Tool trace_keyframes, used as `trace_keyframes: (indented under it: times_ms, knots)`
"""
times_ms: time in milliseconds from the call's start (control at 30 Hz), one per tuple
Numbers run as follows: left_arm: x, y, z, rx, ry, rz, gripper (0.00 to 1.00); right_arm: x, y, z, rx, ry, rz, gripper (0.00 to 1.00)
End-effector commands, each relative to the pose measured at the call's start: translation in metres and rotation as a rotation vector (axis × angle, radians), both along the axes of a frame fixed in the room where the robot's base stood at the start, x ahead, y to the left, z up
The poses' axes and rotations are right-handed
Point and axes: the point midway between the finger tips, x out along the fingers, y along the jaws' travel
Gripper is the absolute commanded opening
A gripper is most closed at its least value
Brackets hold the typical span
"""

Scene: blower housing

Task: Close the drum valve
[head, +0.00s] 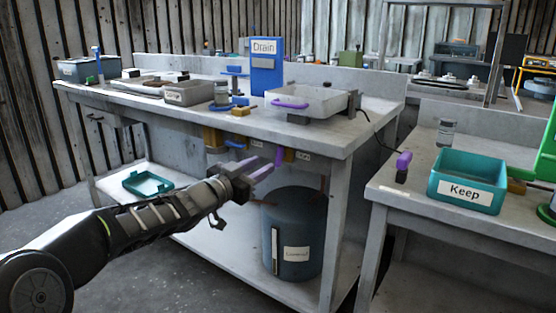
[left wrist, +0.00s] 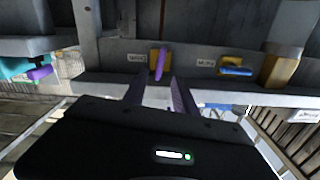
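A purple valve handle (head: 279,157) hangs upright under the front edge of the workbench, above a dark blue drum (head: 296,235) on the lower shelf. It also shows in the left wrist view (left wrist: 161,65), on a yellow mount beside a small label. A blue valve handle (head: 234,145) lies sideways on a similar mount; it also shows in the left wrist view (left wrist: 236,71). My left gripper (head: 264,169) is just short of the purple handle. Its fingers (left wrist: 160,95) are apart, with the purple handle beyond the gap. I cannot tell whether they touch it. My right gripper is not visible.
The workbench (head: 330,133) carries a blue "Drain" board (head: 266,68) and a grey basin with a purple handle (head: 305,101). A second bench at right holds a teal "Keep" bin (head: 467,180) and a purple-topped piece (head: 403,161). A teal tray (head: 148,183) lies on the lower shelf.

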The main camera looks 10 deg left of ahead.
Motion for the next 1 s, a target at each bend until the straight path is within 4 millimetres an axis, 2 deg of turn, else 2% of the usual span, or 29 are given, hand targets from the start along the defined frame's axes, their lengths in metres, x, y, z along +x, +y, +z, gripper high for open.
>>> trace_keyframes:
  times_ms: [500, 833, 1000]
  knots:
    - [0.063, -0.026, -0.001, 0.0, 0.0, -0.002, 0.34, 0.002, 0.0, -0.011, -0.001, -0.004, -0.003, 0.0]
    - [0.067, -0.028, -0.001, -0.001, 0.001, -0.001, 0.34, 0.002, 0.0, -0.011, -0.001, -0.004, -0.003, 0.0]
    - [0.067, -0.028, -0.001, -0.001, 0.001, -0.001, 0.21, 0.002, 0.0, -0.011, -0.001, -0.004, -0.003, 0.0]
